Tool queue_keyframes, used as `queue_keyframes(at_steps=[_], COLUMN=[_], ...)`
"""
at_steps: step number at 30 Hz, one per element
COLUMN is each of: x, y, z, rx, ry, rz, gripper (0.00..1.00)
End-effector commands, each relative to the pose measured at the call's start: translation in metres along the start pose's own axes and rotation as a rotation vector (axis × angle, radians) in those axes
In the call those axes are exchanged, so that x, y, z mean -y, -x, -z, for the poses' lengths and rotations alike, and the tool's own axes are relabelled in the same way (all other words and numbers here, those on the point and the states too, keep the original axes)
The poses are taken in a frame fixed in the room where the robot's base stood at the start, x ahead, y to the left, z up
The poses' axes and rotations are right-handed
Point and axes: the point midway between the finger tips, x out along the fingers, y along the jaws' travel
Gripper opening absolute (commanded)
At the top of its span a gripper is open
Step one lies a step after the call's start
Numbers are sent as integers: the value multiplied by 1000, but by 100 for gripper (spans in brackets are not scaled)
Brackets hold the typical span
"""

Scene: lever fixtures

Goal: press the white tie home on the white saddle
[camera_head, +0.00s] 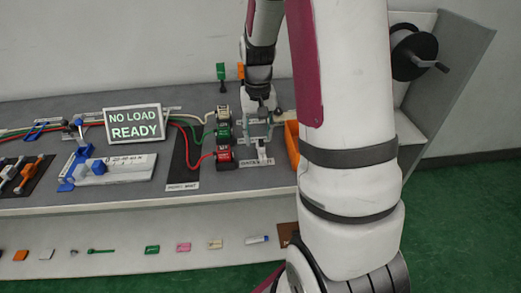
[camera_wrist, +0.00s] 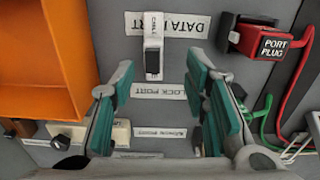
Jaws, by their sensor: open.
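My gripper (camera_wrist: 160,88) is open, its green-padded fingers apart with nothing between them. In the head view my gripper (camera_head: 258,118) is over the bench, right of the stacked plugs. I cannot clearly tell the white tie and white saddle apart in either view. A small white fixture with a dark part (camera_wrist: 152,45) stands beyond the fingertips, beside a DATA PORT label, apart from them. A cream block (camera_wrist: 120,132) shows partly behind the left finger. A cream plug (camera_head: 223,114) with a pale cable tops the stack in the head view.
A red plug (camera_wrist: 262,42) and its cable lie right of my fingers. A green plug (camera_head: 223,134) is beside my gripper. An orange bin (camera_wrist: 65,45) stands close on the left in the wrist view. A NO LOAD READY sign (camera_head: 134,123) stands on the bench.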

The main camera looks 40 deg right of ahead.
Motion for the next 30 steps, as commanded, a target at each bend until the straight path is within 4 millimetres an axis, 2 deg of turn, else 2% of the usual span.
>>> queue_keyframes(at_steps=[4,13,22,23,27,28,30], x=[-2,-7,-7,-7,-7,-7,-7], y=[-10,-49,-54,-54,-54,-54,-54], z=[-2,-6,-5,-5,-5,-5,-5], rx=[3,2,1,1,0,0,0], ry=[-1,-1,-1,-1,-1,-1,-1], rz=[0,0,0,0,0,0,0], gripper=[42,42,42,39,8,3,3])
